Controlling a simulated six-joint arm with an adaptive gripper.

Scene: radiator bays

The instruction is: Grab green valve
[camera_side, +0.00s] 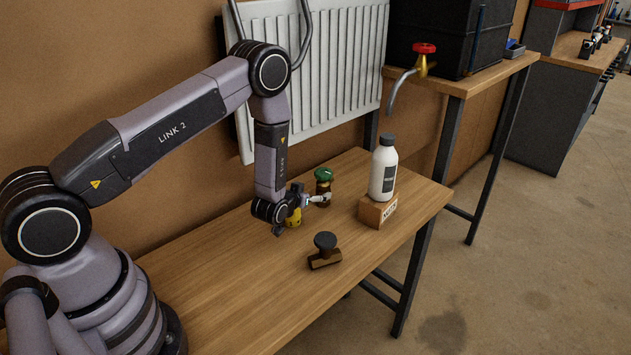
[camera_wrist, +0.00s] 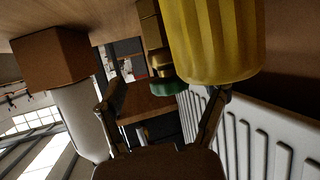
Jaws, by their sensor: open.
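The green valve (camera_side: 323,175) stands upright on the wooden table, a green cap on a dark brass-coloured body. In the wrist view, which is upside down, its green cap (camera_wrist: 167,87) shows between and beyond my fingers. My gripper (camera_side: 318,199) is low over the table, open, level with the valve's body; it also shows in the wrist view (camera_wrist: 163,100). A yellow ribbed part (camera_wrist: 212,40) is close to the camera by the right finger and hides some of the valve. It also shows in the side view (camera_side: 294,217), partly hidden by my wrist.
A white bottle (camera_side: 383,170) stands on a wooden block (camera_side: 374,211) to the right. A dark-capped fitting (camera_side: 325,250) lies in front. A white radiator (camera_side: 325,80) stands behind the table, and a red-handled tap (camera_side: 424,52) is at back right. The table's front left is clear.

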